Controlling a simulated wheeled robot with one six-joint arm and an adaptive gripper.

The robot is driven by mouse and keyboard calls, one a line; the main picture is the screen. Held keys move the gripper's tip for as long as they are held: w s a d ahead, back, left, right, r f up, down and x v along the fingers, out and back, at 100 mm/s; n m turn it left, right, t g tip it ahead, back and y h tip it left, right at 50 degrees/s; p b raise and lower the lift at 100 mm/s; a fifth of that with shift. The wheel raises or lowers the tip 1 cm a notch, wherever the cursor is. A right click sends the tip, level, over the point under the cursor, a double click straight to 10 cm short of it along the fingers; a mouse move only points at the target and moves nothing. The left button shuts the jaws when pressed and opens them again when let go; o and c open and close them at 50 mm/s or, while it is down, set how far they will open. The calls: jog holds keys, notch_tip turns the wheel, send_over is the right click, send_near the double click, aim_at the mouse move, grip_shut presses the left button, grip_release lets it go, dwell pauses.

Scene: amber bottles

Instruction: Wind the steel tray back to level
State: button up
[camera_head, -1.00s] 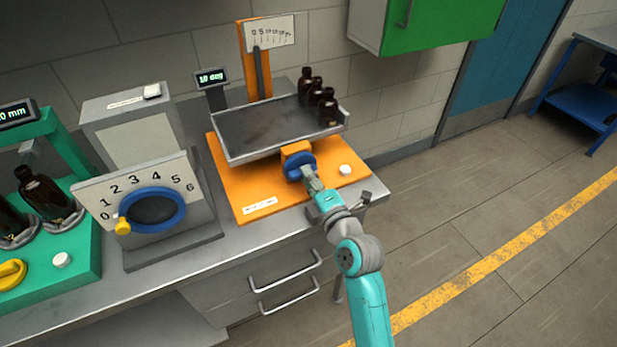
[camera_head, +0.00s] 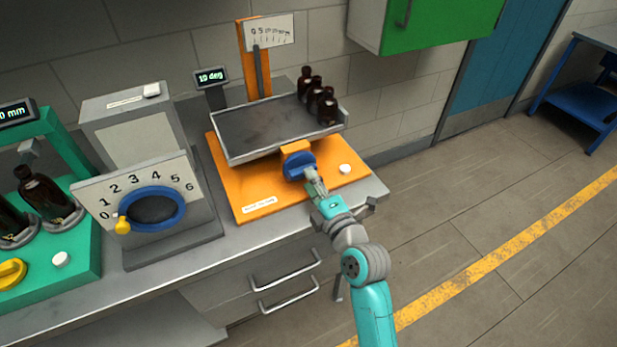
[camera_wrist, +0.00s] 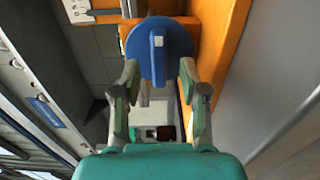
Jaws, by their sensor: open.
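The steel tray (camera_head: 262,130) tilts on an orange stand (camera_head: 229,189), with several amber bottles (camera_head: 318,96) crowded at its right end. The small display (camera_head: 211,77) behind it reads 10 deg. A blue round knob (camera_head: 300,166) sits on the orange block under the tray's front edge; it also shows in the wrist view (camera_wrist: 158,50). My gripper (camera_head: 316,185) is just in front of the knob. In the wrist view my gripper (camera_wrist: 158,76) is open, its fingers apart below the knob's middle and level with its lower part. I cannot tell whether they touch it.
A dial box (camera_head: 150,207) numbered 0 to 6 stands left of the stand. A green rig (camera_head: 75,250) with amber bottles is at far left. A white button (camera_head: 345,169) is on the orange base, right of the knob.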

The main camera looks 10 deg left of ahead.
jog(key=v, duration=1)
jog(key=shift+f, duration=0.1)
jog(key=s+d+f+m+h, duration=0.4)
jog(key=s+d+f+m, duration=0.25)
jog(key=s, duration=0.25)
jog(key=s+d+f+m+h, duration=0.3)
jog(key=s+d+f+m, duration=0.2)
jog(key=s+d+m, duration=0.3)
jog(key=s+d+r+m+h, duration=0.1)
jog(key=s+m, duration=0.4)
jog(key=s, duration=0.6)
jog(key=s+d+r+m+h, duration=0.2)
jog(key=s+m, duration=0.3)
jog(key=s, duration=0.6)
jog(key=shift+d+r, duration=0.4)
jog(key=shift+d, duration=0.45)
jog(key=shift+a+m, duration=0.1)
jog(key=shift+m, duration=0.15)
